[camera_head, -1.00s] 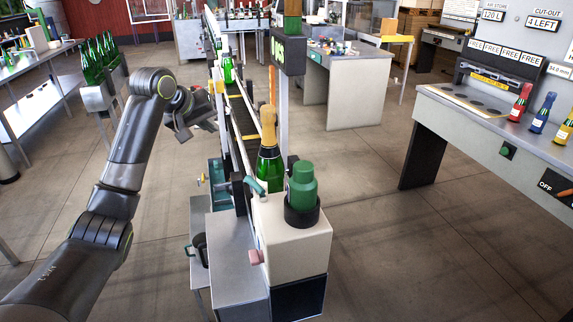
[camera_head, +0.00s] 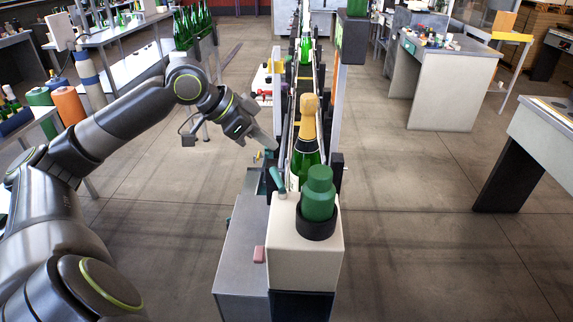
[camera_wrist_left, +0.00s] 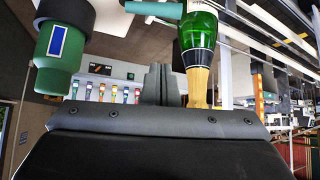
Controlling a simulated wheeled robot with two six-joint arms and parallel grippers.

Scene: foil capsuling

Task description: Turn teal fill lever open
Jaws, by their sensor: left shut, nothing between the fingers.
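The teal lever (camera_head: 277,181) sticks up at a tilt on the back left edge of the cream machine housing (camera_head: 305,255), just left of the gold-topped green bottle (camera_head: 305,150). In the left wrist view the teal lever (camera_wrist_left: 155,8) is a bar at the top edge, and the bottle (camera_wrist_left: 197,50) appears upside down. My left gripper (camera_head: 270,143) is shut and empty. It hangs left of the bottle, a little behind and above the lever, apart from it. Its shut fingers show in the wrist view (camera_wrist_left: 163,85). My right gripper is not in view.
A green canister (camera_head: 319,195) stands in a black ring on the housing, right of the lever. A conveyor with rails (camera_head: 305,75) runs back behind the bottle.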

